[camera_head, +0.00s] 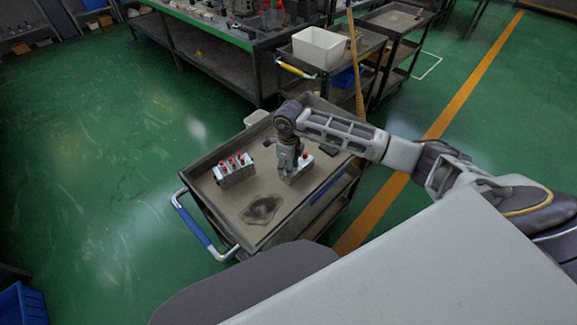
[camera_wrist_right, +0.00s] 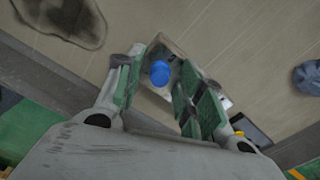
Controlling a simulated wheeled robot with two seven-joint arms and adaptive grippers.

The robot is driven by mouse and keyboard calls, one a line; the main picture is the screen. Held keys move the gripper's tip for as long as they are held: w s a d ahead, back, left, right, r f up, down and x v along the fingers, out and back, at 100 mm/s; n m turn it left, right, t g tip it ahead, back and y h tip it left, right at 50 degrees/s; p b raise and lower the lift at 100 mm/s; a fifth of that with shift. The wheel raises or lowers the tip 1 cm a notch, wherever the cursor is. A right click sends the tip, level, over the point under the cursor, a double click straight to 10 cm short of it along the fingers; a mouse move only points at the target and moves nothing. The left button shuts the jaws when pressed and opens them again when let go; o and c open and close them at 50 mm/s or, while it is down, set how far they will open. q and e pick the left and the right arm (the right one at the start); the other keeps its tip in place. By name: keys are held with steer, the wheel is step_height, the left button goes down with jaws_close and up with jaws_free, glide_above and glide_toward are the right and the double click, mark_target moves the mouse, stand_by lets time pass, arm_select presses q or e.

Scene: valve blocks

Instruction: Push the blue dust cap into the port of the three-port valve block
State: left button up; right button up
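The three-port valve block (camera_head: 300,174) is a small grey metal block with red on top, on the tray of a cart. My right gripper (camera_head: 290,166) points down over it and hides part of it. In the right wrist view the block's metal top (camera_wrist_right: 163,48) shows between the fingers. The blue dust cap (camera_wrist_right: 160,72) is there too, over the block, with a gap to the finger on each side. My right gripper (camera_wrist_right: 156,74) is open around the cap. I cannot tell how deep the cap sits in a port. My left gripper is not in view.
A second valve block (camera_head: 235,172) with several red caps stands to the left on the same cart tray (camera_head: 222,208). A dark stain (camera_head: 263,207) marks the front of the tray. A cart with a white bin (camera_head: 319,47) stands behind.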

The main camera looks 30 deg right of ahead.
step_height(320, 180, up, 12)
stand_by(0.9)
stand_by(0.6)
